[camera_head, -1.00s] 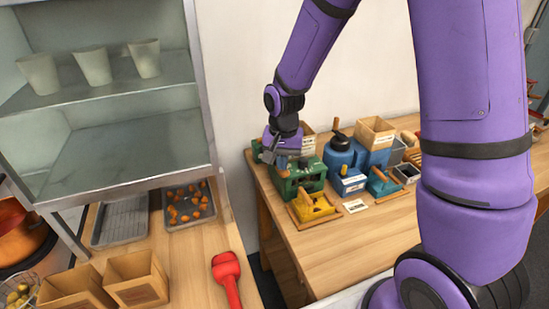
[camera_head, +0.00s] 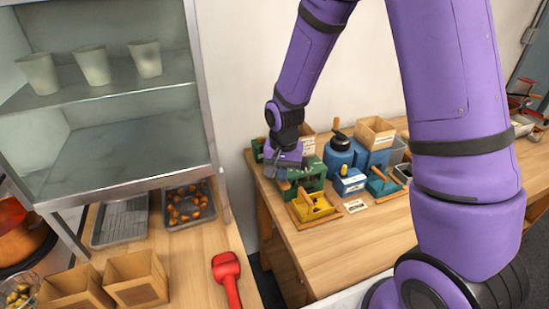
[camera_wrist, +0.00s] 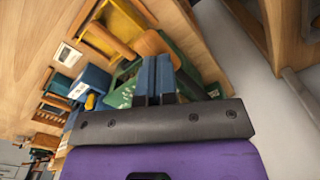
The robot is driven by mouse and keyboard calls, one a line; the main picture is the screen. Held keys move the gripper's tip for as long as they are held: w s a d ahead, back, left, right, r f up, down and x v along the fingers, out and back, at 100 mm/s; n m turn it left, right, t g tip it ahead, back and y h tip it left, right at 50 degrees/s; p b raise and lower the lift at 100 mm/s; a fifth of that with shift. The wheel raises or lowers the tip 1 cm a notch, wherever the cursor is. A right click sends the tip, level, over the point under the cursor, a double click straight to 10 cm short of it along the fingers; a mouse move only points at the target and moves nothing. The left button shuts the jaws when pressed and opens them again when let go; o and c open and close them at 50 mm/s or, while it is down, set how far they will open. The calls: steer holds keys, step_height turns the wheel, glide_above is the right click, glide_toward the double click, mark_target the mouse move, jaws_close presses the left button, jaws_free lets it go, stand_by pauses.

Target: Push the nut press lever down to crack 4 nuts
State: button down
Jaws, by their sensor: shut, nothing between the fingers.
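My gripper (camera_head: 284,180) is at the left end of the far wooden table, low against a green machine (camera_head: 314,176). In the wrist view its two blue fingers (camera_wrist: 155,62) are together with nothing between them. They overlap the green machine (camera_wrist: 122,92). A wooden handle (camera_wrist: 150,44) lies just beyond the fingertips; I cannot tell whether they touch it. The green machine seems to be the nut press, but my gripper hides part of it. I see no nuts in it.
A yellow tool (camera_head: 314,207) with a wooden bar sits in front of the green machine. Blue tools (camera_head: 349,181) and a wooden box (camera_head: 375,131) stand to the right. A tray of orange-brown pieces (camera_head: 188,205) and a red-headed tool (camera_head: 227,271) lie on the left counter.

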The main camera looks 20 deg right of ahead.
steer(key=shift+f, duration=0.1)
steer(key=shift+s+f, duration=0.2)
steer(key=shift+f, duration=1.25)
steer(key=shift+w+r, duration=0.2)
steer(key=shift+r, duration=2.25)
steer(key=shift+w+r, duration=0.2)
steer(key=shift+r, duration=2.2)
steer(key=shift+f, duration=0.15)
steer(key=shift+f, duration=0.95)
